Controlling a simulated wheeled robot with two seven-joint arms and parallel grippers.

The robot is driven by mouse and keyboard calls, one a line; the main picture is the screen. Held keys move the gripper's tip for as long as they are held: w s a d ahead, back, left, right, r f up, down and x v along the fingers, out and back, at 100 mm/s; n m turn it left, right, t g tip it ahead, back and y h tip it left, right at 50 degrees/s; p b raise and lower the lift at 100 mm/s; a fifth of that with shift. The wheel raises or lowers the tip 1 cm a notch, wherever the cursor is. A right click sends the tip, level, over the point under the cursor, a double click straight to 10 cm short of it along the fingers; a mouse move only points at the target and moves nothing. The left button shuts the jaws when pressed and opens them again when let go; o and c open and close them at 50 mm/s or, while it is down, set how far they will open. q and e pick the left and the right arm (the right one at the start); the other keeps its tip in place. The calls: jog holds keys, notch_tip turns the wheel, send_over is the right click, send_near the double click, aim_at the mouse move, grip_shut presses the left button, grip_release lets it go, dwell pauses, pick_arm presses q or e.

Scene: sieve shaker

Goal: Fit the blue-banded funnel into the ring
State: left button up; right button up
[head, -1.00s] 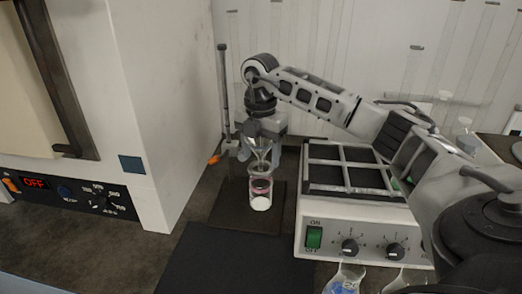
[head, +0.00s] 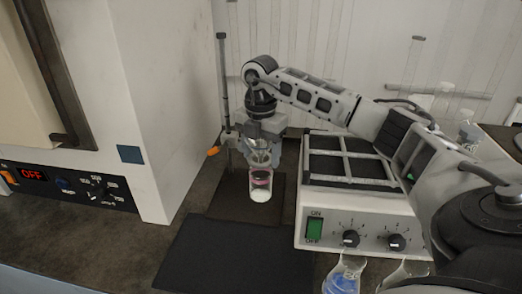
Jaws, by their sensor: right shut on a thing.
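My right gripper (head: 263,139) is shut on a clear glass funnel (head: 261,157), just above a small glass vessel with a pink band (head: 260,178) and a white lower part. I cannot make out a blue band on the funnel at this size. The stand's dark pole (head: 224,85) rises just left of the gripper, with an orange knob (head: 213,151) on its clamp. The ring is not clearly visible; the gripper and funnel cover that spot, so I cannot tell whether the funnel touches it. My left gripper is out of view.
The sieve shaker (head: 325,232) stands to the right, under my right arm. A white oven (head: 165,90) stands at the left. A flask with blue contents (head: 341,281) and another clear vessel stand at the bottom edge. The dark mat (head: 235,255) in front is clear.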

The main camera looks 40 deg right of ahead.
jog(key=shift+f, duration=0.25)
dwell(0.3)
jog(key=shift+f, duration=0.3)
jog(key=shift+f+b, duration=0.2)
jog(key=shift+b, duration=0.1)
jog(key=shift+f, duration=0.3)
dwell(0.5)
